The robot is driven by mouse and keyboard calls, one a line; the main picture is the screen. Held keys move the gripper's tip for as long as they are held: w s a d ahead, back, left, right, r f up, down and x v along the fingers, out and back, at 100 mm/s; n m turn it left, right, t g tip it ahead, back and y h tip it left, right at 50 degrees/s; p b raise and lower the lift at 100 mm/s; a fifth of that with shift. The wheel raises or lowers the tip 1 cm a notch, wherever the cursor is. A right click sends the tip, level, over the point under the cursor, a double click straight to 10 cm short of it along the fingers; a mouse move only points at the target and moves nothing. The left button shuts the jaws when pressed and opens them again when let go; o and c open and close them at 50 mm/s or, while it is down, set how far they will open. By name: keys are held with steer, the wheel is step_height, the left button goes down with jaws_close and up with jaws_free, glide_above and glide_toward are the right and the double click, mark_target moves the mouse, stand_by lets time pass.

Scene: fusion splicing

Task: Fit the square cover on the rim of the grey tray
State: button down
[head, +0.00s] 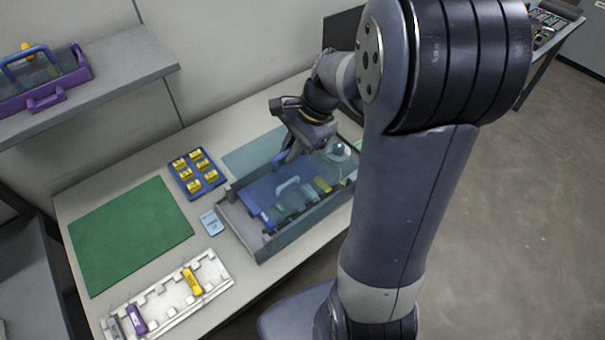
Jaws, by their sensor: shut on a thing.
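The grey tray (262,251) stands near the table's right front part, long and open-topped, with several things inside. A see-through blue cover (262,187) with a light blue loop handle (288,187) shows over the tray's left and middle part. My gripper (284,157) is at the cover's far edge, above the tray's back side, and appears shut on the cover there. The fingertips are small and partly dark, so the exact contact is hard to see. I cannot tell whether the cover touches the rim. My arm hides the tray's right end.
Left of the tray are a blue holder (211,185) with yellow blocks, a light blue card-like thing (210,223), a green mat (128,233) and a white rack (165,301). A purple tray (80,76) stands on the shelf. A pale round-topped thing (338,151) is by the tray's far right.

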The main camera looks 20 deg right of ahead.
mark_target(312, 157)
step_height(312, 157, down, 8)
steer(key=shift+f, duration=0.2)
steer(key=shift+f, duration=0.1)
steer(key=c, duration=1.5)
jaws_free()
steer(key=shift+r, duration=0.25)
steer(key=v, duration=1.1)
steer(key=shift+d+r, duration=0.2)
steer(key=shift+r, duration=0.1)
